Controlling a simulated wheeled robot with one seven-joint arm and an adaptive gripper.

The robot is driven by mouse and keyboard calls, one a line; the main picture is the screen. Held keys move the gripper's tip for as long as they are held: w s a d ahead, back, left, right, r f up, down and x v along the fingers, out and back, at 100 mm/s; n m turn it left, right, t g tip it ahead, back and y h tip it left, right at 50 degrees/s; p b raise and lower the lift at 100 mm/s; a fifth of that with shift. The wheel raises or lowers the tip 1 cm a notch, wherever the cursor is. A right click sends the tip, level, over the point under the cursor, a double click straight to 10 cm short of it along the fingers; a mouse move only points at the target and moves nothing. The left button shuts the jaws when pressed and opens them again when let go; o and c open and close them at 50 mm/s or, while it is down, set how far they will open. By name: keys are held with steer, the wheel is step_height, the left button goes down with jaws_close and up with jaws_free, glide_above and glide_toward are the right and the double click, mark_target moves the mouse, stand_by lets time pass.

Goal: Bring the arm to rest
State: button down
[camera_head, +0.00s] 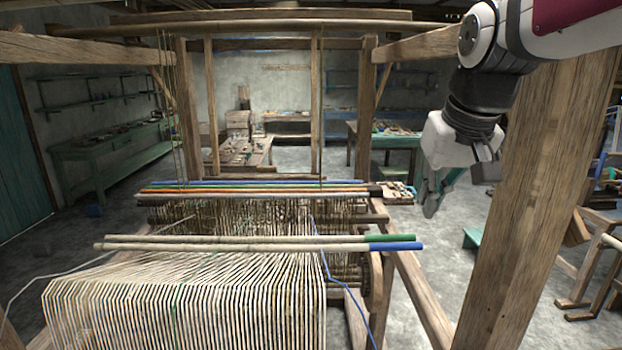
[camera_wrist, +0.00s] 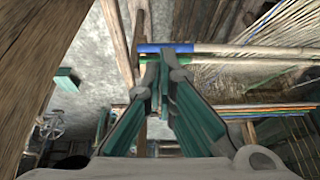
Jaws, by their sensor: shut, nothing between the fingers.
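My gripper (camera_head: 431,207) hangs at the end of my arm at the upper right of the head view, fingers pointing down. It is beside the thick wooden post, right of the loom's warp threads (camera_head: 190,300). It is shut and empty. In the wrist view my gripper's fingers (camera_wrist: 163,62) meet at the upper middle. Beyond the fingertips in that view are the ends of the blue-tipped rod (camera_wrist: 190,48) and the green-tipped rod (camera_wrist: 215,60). In the head view the gripper is apart from these rods and touches nothing that I can see.
The thick wooden post (camera_head: 530,190) stands close to the right of my gripper. The blue-ended rod (camera_head: 400,246) and green-ended rod (camera_head: 388,238) lie across the warp. A green table (camera_head: 400,139) and a teal stool (camera_head: 472,237) stand beyond. Grey floor (camera_head: 440,270) is open between loom and post.

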steer(key=s+f, duration=0.4)
steer(key=s, duration=0.5)
steer(key=s+f+t, duration=0.1)
steer(key=s+f, duration=0.2)
steer(key=s, duration=0.6)
steer(key=shift+a+f, duration=0.3)
steer(key=shift+f, duration=0.05)
steer(key=shift+s, duration=0.1)
